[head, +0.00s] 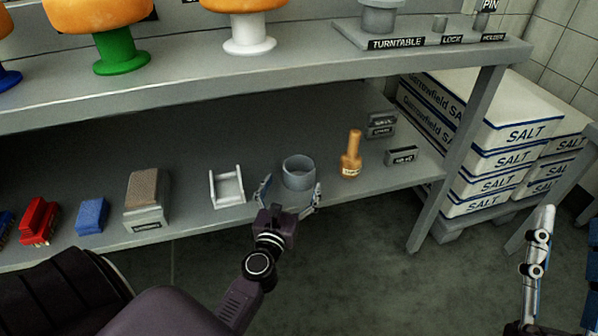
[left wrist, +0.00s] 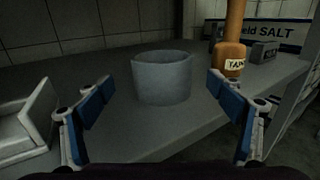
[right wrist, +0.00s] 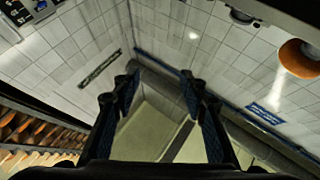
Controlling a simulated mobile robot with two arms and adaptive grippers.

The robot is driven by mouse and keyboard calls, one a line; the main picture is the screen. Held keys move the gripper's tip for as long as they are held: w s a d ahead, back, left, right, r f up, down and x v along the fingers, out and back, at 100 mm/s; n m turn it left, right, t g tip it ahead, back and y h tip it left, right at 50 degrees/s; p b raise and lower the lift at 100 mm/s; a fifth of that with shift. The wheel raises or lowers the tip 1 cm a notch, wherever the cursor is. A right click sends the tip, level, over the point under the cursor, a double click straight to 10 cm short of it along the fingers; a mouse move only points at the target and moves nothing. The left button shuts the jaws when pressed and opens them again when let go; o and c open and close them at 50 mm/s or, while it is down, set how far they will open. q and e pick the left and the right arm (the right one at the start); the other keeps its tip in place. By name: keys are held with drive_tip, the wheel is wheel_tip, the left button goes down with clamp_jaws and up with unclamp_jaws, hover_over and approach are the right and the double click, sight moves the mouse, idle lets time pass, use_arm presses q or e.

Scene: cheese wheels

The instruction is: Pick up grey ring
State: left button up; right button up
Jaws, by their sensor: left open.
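The grey ring (head: 298,173) stands upright on the lower shelf in the head view. In the left wrist view the grey ring (left wrist: 163,78) is straight ahead, between the two fingers but beyond their tips. My left gripper (head: 291,196) is open at the shelf's front edge, one finger on each side of the ring's near face; it also shows in the left wrist view (left wrist: 160,92). It does not appear to touch the ring. My right gripper (right wrist: 160,85) is open and empty in the right wrist view; part of it shows at the right of the head view.
An orange bottle (head: 350,158) stands right of the ring, and a light grey bracket (head: 227,188) left of it. A sponge block (head: 147,203) and brushes sit further left. The upper shelf (head: 330,68) overhangs. Salt sacks (head: 490,150) are stacked at right.

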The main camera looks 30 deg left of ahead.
sight(303, 158)
use_arm(q)
drive_tip(key=x, duration=0.4)
drive_tip(key=shift+d+r, duration=0.25)
drive_tip(key=shift+w+a, duration=0.2)
drive_tip(key=shift+w, duration=0.35)
use_arm(e)
drive_tip(key=shift+w+f+g, duration=0.55)
drive_tip(key=shift+f+g, duration=0.05)
drive_tip(key=shift+f, duration=0.25)
use_arm(q)
drive_tip(key=shift+c, duration=0.7)
drive_tip(key=c, duration=1)
drive_tip(key=shift+c, duration=0.8)
use_arm(e)
drive_tip(key=shift+w, duration=0.1)
